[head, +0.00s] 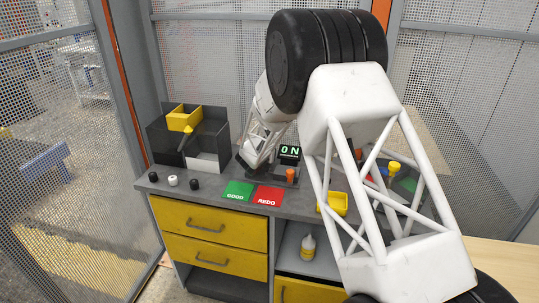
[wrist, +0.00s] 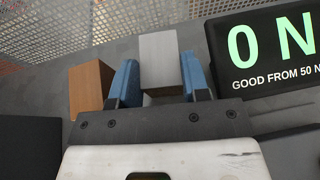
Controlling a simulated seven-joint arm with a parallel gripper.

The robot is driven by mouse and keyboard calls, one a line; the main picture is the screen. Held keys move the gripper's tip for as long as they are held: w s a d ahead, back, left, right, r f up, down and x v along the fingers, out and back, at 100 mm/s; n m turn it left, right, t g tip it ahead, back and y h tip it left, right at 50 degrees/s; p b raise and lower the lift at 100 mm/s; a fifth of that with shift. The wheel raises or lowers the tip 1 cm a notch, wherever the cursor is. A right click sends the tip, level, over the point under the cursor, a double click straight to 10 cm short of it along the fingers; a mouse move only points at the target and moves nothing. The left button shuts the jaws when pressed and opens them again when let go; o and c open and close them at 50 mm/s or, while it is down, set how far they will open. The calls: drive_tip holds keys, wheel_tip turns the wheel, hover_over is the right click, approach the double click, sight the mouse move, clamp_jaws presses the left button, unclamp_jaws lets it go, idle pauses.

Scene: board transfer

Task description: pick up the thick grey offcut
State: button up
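The thick grey offcut (wrist: 160,55) is a pale grey block in the wrist view, between the two blue fingers of my gripper (wrist: 160,80). The fingers flank its left and right sides, with little or no visible gap. Whether they press on it cannot be told.
A brown block (wrist: 88,88) stands just left of the left finger. A display (wrist: 265,50) reading 0 N is close on the right. Green GOOD (head: 237,191) and red REDO (head: 268,195) pads lie at the front. A dark divided box (head: 215,140) stands at the left, with several knobs before it.

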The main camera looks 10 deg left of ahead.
drive_tip(key=shift+c, duration=0.9)
drive_tip(key=shift+r, duration=0.15)
wheel_tip(320, 180, up, 10)
idle(0.5)
